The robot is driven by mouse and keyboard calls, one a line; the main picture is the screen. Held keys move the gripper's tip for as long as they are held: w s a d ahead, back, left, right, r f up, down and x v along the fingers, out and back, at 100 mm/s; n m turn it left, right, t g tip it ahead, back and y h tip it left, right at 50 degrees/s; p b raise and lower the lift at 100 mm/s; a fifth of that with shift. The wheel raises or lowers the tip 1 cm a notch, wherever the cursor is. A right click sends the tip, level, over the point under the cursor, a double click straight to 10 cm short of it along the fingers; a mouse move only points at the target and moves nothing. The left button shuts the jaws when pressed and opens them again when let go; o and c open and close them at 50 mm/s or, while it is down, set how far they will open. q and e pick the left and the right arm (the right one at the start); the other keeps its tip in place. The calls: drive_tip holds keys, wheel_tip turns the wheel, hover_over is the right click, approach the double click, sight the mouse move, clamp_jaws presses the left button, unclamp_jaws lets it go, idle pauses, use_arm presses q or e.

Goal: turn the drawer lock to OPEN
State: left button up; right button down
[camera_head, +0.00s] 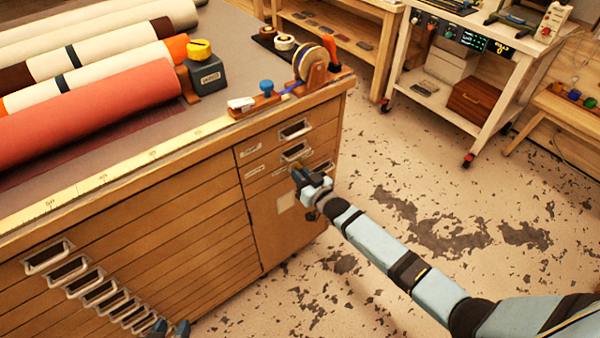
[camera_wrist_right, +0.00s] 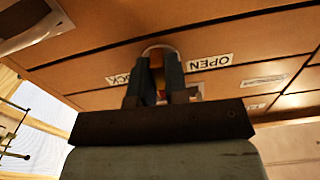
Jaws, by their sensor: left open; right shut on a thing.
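An OPEN label (camera_wrist_right: 210,62) shows upside down right of the knob. A LOCK label (camera_wrist_right: 119,79) is left of it, partly covered by a finger. My left gripper (camera_head: 169,329) is open and empty at the bottom edge, in front of the drawers.
The cabinet (camera_head: 190,210) has several drawers with metal handles (camera_head: 95,284). On its top lie fabric-like rolls (camera_head: 90,105), a grey tape block (camera_head: 207,75) and a wooden dispenser (camera_head: 315,78). A white cart (camera_head: 480,75) stands behind. The floor (camera_head: 400,210) right of the cabinet is clear.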

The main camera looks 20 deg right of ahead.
drive_tip(key=n, duration=0.5)
drive_tip(key=shift+d+n+p, duration=0.15)
drive_tip(key=shift+n+p, duration=0.15)
drive_tip(key=shift+p, duration=0.05)
drive_tip(key=shift+w+r+n, duration=0.1)
drive_tip(key=shift+n, duration=2)
drive_tip(key=shift+d, duration=0.1)
drive_tip(key=c, duration=1.1)
unclamp_jaws()
drive_tip(key=shift+c, duration=0.2)
